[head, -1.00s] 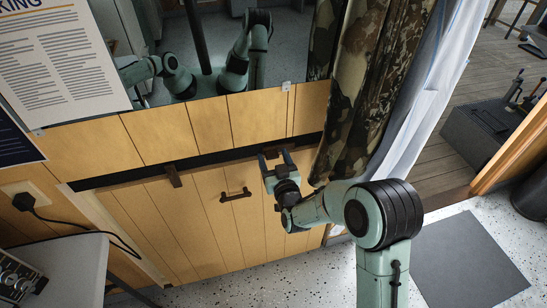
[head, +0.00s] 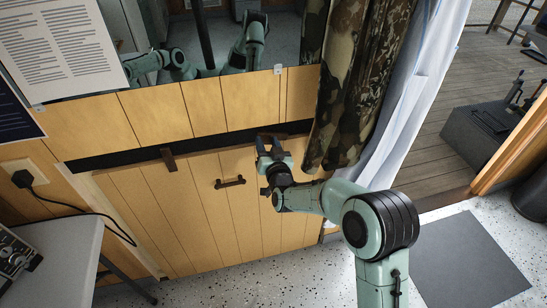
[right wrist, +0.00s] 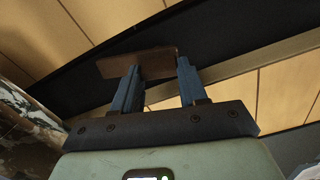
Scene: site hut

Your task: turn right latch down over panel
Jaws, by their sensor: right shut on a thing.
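The wooden panel (head: 205,212) stands upright in the wall below a dark gap, with a brown handle (head: 230,182) on it. The left latch (head: 168,159) points down across the panel's top edge. My right gripper (head: 271,140) is at the panel's top right, shut on the right latch, which its fingers mostly hide in the head view. In the right wrist view the brown right latch (right wrist: 150,62) sits at the fingertips (right wrist: 158,75), its long side roughly along the dark gap at a slight angle. My left gripper is not in view.
A camouflage curtain (head: 350,85) hangs close to the right of my right gripper. A mirror (head: 205,40) above the panel reflects my arms. A grey table (head: 60,250) stands at the lower left. A dark mat (head: 467,262) lies on the floor at right.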

